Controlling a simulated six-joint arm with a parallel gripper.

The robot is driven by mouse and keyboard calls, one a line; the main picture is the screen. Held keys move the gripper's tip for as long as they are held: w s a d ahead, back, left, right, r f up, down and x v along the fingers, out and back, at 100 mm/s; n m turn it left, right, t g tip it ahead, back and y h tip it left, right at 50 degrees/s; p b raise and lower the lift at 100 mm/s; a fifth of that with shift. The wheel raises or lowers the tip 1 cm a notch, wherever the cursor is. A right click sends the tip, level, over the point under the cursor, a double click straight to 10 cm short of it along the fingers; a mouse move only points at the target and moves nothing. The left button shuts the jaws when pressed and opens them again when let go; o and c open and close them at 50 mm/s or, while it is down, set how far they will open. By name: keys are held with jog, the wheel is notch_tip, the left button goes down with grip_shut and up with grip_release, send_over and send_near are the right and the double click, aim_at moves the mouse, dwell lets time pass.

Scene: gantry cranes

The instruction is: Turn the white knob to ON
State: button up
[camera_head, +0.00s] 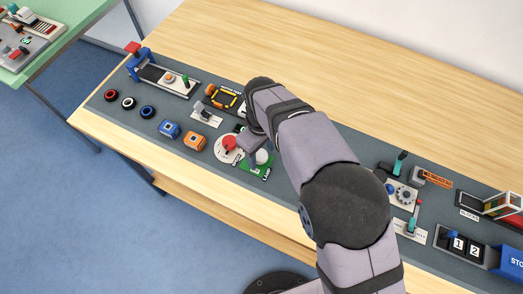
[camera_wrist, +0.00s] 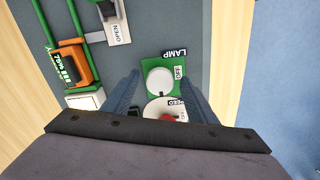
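The white knob (camera_wrist: 158,81) is round and sits on a green plate marked LAMP (camera_wrist: 174,64). In the head view the knob (camera_head: 262,157) is just below my wrist, at the front part of the grey mat. A small label lies by the knob, but I cannot read it surely. My gripper (camera_wrist: 160,72) is open and empty, with one finger on each side of the knob in the wrist view. I cannot tell whether the fingers touch it or how high they are above it. In the head view my arm hides the fingers.
A round white dial with a red knob (camera_head: 229,143) stands close beside the lamp plate. Orange (camera_head: 194,140) and blue (camera_head: 169,129) blocks are to its left. An OPEN lever plate (camera_wrist: 118,30) and a green-and-orange device (camera_wrist: 72,65) are nearby. Bare wooden table (camera_head: 225,50) lies behind.

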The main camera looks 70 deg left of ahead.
aim_at(261, 155)
jog(key=shift+r+b, duration=1.1)
jog(key=shift+r, duration=2.55)
jog(key=w+d+r+m, duration=0.1)
jog(key=w+d+m, duration=0.3)
jog(key=w, duration=0.5)
jog(key=w+d+m, duration=0.2)
jog(key=w+d, duration=0.3)
jog(key=w, duration=0.3)
jog(key=w+d+m, duration=0.5)
jog(key=w+d, duration=0.5)
jog(key=d, duration=0.4)
jog(key=w+d+m, duration=0.2)
jog(key=d+m, duration=0.4)
jog(key=d, duration=0.9)
jog(key=s+d+f+m, duration=0.1)
jog(key=s+d+m, duration=0.2)
jog(key=d, duration=0.4)
jog(key=s+d+f+m, duration=0.2)
jog(key=s+d+m, duration=0.1)
jog(key=d, duration=0.4)
jog(key=shift+s+f+m, duration=0.3)
jog(key=shift+s+m, duration=0.1)
jog(key=shift+s, duration=0.4)
